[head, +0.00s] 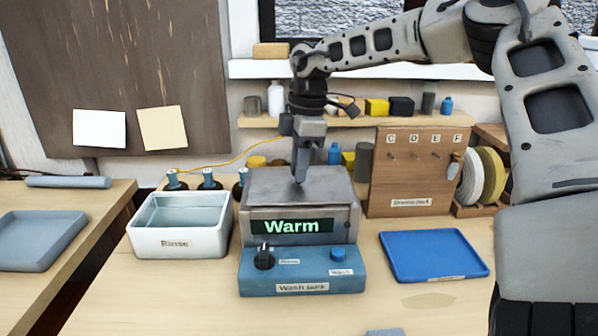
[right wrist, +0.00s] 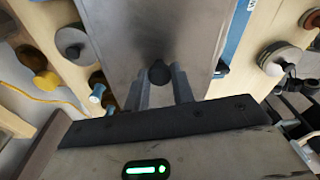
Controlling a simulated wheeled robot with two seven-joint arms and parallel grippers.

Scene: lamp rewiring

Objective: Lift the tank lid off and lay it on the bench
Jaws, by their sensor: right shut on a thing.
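The wash tank (head: 258,228) is a grey metal box on a blue base, and its display reads "Warm". Its flat grey metal lid (head: 265,185) covers the top and looks seated, with no gap that I can see. In the right wrist view the lid (right wrist: 150,25) shows a dark round knob (right wrist: 159,71) on it. My right gripper (head: 300,182) points down over the lid's middle. In the right wrist view its two fingers are on either side of the knob, shut on it. My left gripper is not in view.
A white rinse tub (head: 180,243) stands close left of the tank. A blue tray (head: 433,256) lies to the right on the bench (head: 415,315). A wooden board with hooks (head: 417,178) stands behind the tray.

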